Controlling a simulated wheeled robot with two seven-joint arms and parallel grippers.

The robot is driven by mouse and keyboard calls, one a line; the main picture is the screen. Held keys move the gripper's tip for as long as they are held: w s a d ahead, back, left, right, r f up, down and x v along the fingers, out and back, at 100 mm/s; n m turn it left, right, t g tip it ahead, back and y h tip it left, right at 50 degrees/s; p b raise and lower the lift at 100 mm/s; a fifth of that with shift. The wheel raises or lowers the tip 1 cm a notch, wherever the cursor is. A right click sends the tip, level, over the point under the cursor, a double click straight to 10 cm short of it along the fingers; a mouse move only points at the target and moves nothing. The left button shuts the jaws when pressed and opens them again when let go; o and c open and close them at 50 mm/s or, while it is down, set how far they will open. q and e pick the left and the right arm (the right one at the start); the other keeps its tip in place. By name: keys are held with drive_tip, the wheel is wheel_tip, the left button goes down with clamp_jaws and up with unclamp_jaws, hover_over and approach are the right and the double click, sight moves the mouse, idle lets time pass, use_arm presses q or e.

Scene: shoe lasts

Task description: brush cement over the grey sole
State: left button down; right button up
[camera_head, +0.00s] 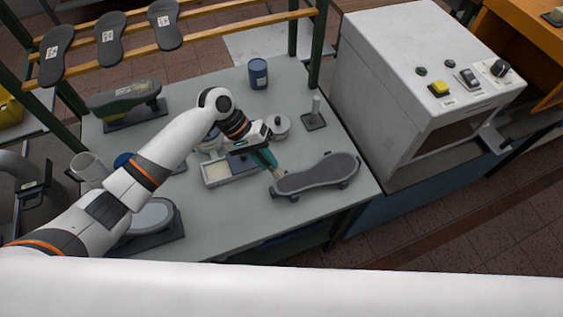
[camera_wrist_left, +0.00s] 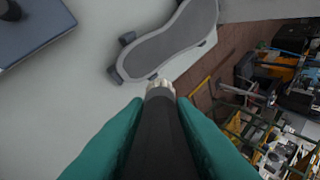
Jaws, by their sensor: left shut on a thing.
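The grey sole (camera_head: 315,174) rests on dark supports near the right front edge of the grey table; in the left wrist view (camera_wrist_left: 170,45) it lies just beyond the brush tip. My left gripper (camera_head: 266,160), with teal fingers, is shut on a dark-handled brush (camera_wrist_left: 160,130). The brush's pale bristles (camera_head: 279,174) are at the sole's left end; I cannot tell whether they touch it. A tray with a pale shallow basin (camera_head: 216,172) stands left of the gripper, partly behind it. My right gripper is not in view.
A blue can (camera_head: 258,73), a lidded metal pot (camera_head: 279,126) and a small post on a base (camera_head: 314,118) stand farther back. A green shoe form (camera_head: 124,98) is at the back left. A white machine (camera_head: 415,80) stands right of the table (camera_head: 225,233).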

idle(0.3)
use_arm(q)
drive_tip(key=shift+s+d+f+m+g+y, duration=0.15)
drive_tip(key=shift+d+f+g+y, duration=0.1)
drive_tip(key=shift+d+g, duration=0.2)
drive_tip(key=shift+s+d+f+m+g+y, duration=0.1)
drive_tip(key=shift+d+f+m+g+y, duration=0.1)
drive_tip(key=shift+d+g, duration=0.2)
